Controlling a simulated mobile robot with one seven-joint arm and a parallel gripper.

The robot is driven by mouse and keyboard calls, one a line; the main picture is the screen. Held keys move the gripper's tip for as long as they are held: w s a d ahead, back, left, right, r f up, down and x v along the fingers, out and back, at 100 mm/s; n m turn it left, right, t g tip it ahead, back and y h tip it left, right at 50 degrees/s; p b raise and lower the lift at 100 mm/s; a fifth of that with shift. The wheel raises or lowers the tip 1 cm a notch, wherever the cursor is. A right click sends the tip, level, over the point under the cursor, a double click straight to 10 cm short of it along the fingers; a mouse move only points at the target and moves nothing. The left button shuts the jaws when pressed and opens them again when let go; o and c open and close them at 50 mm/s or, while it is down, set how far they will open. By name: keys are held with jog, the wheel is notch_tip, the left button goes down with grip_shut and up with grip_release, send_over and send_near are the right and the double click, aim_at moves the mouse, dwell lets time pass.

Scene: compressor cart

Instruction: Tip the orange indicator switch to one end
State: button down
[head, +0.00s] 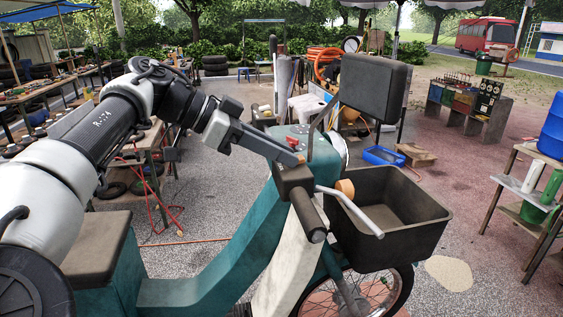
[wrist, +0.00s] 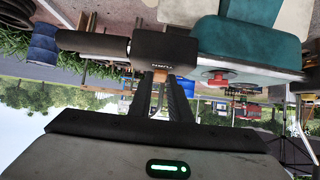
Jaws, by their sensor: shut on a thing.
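The orange indicator switch (wrist: 160,76) is a small orange-tan piece on the black control housing of the scooter's handlebar, seen in the wrist view. My gripper (wrist: 162,86) has its two dark fingers close together on it, and they hide most of it. Which way the switch is tipped cannot be seen. In the head view my gripper (head: 298,160) reaches down from the left to the dark housing (head: 293,178) beside the handlebar grip.
The teal scooter (head: 225,245) carries a black front basket (head: 395,233), a brake lever (head: 355,212), a round orange lamp (head: 345,188) and a black mirror (head: 372,88) close to my gripper. A red button (wrist: 217,80) sits on the teal cover. Workbenches stand behind.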

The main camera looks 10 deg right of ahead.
jog(key=c, duration=1.6)
grip_release()
jog(key=shift+c, duration=0.2)
jog(key=p+v, duration=0.2)
jog(key=v, duration=1.5)
jog(key=shift+p, duration=0.3)
jog(key=shift+a+r, duration=0.1)
jog(key=shift+a, duration=0.1)
